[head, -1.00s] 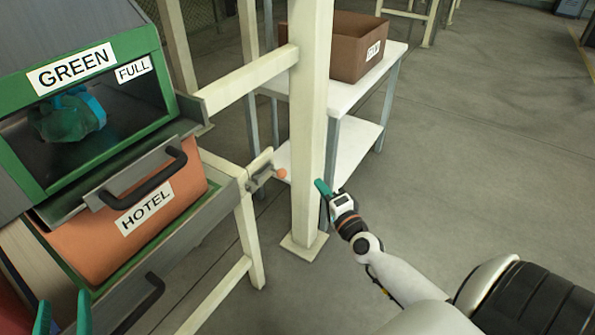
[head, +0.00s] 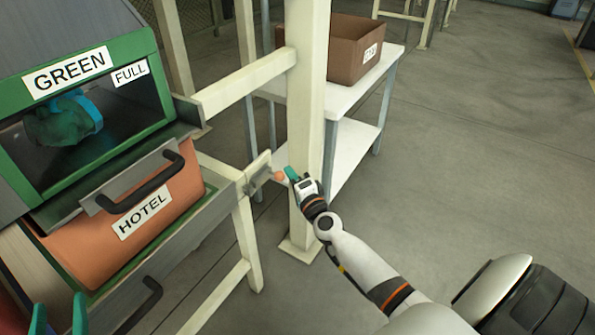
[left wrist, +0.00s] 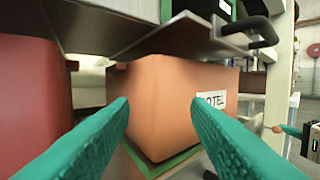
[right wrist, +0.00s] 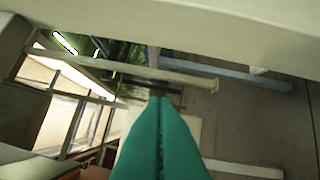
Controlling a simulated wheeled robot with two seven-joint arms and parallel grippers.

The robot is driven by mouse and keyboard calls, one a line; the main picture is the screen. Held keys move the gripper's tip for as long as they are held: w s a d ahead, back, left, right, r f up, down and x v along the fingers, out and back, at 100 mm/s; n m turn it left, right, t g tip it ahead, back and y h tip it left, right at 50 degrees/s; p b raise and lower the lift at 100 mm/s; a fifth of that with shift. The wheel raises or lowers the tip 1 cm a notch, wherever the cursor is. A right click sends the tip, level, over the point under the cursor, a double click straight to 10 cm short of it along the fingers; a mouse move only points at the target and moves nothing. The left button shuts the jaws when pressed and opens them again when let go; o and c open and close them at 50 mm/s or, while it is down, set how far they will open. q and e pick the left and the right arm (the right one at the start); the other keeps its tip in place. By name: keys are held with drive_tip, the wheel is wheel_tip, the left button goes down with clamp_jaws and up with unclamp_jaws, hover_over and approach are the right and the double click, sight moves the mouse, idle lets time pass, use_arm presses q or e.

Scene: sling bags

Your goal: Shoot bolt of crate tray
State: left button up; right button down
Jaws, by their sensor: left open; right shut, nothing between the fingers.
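The bolt (head: 261,179) is a small metal piece with an orange round knob (head: 280,176), on the cream frame at the right side of the crate tray. The orange crate (head: 100,245) labelled HOTEL sits in the tray (head: 215,207). My right gripper (head: 289,172) is shut and empty, its teal fingertips right beside the knob; I cannot tell whether they touch. In the right wrist view the shut fingers (right wrist: 160,135) show, but the bolt is not clear. My left gripper (head: 59,318) is open at the lower left; its fingers (left wrist: 165,135) face the orange crate.
A cream post (head: 308,120) stands just behind my right gripper. A white table (head: 350,95) with a brown box (head: 345,45) is behind it. A green bin (head: 85,165) labelled GREEN and FULL sits above the crate. Open floor lies to the right.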

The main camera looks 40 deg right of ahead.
sight(280, 177)
drive_tip(key=shift+a, duration=0.1)
use_arm(q)
drive_tip(key=f+g, duration=0.1)
drive_tip(key=f+g+p, duration=0.1)
drive_tip(key=f+g+y, duration=0.1)
drive_tip(key=f, duration=0.1)
drive_tip(key=shift+s+a+f, duration=0.1)
drive_tip(key=shift+s+a, duration=0.1)
drive_tip(key=shift+a, duration=0.2)
use_arm(e)
drive_tip(key=a, duration=0.1)
drive_tip(key=s+a, duration=0.1)
drive_tip(key=shift+s+a, duration=0.1)
drive_tip(key=shift+a, duration=0.25)
use_arm(q)
drive_tip(key=shift+s+a+f+g, duration=0.1)
drive_tip(key=shift+f+g, duration=0.3)
drive_tip(key=shift+f, duration=0.2)
use_arm(e)
drive_tip(key=shift+s+a, duration=0.1)
drive_tip(key=shift+a, duration=0.15)
